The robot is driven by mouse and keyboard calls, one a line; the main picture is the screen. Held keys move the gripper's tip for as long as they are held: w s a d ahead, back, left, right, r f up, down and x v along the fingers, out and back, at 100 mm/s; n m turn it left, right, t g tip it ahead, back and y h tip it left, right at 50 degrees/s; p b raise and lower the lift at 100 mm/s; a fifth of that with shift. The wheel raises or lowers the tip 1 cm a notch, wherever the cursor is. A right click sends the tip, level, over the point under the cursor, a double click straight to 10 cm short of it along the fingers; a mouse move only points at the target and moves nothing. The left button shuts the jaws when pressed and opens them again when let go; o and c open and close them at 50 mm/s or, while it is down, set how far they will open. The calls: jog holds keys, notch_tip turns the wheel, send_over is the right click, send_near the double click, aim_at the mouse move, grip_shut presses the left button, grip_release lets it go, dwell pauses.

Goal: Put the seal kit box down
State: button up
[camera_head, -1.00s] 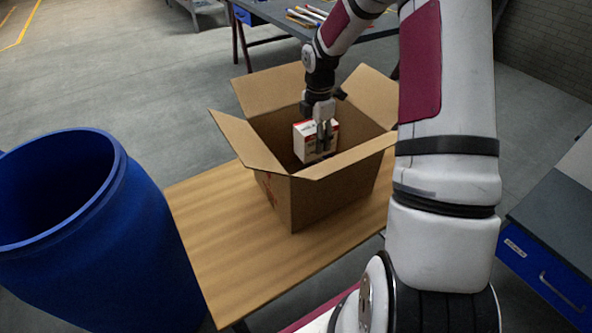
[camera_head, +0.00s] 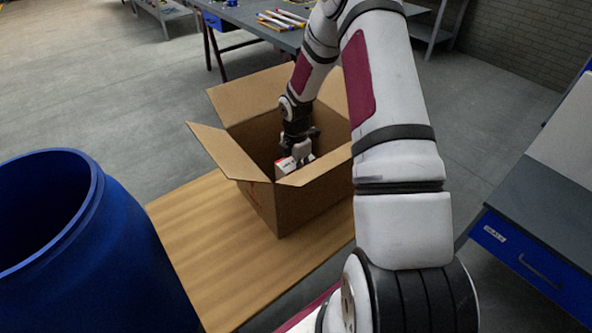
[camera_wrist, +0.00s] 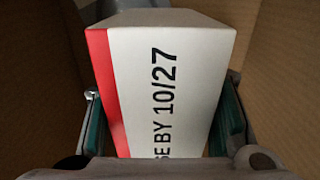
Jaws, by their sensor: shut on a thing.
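The seal kit box is a white carton with a red edge. In the wrist view the seal kit box (camera_wrist: 170,75) fills the middle, and its side reads "BY 10/27". My gripper (camera_wrist: 165,130) has a finger on each side of it and is shut on it. In the head view the seal kit box (camera_head: 286,165) shows only in part, inside the open cardboard box (camera_head: 270,207), low behind its near wall. My gripper (camera_head: 297,152) reaches down into the cardboard box. The underside of the seal kit box and the floor of the cardboard box are hidden.
The cardboard box stands on a wooden table (camera_head: 200,245) with its flaps spread outward. A blue barrel (camera_head: 90,250) stands at the left. A bench with tools (camera_head: 275,22) is behind. A grey worktop with a blue drawer (camera_head: 530,255) is at the right.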

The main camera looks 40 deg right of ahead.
jog(key=shift+f, duration=0.4)
jog(key=shift+f, duration=0.15)
jog(key=o, duration=1.3)
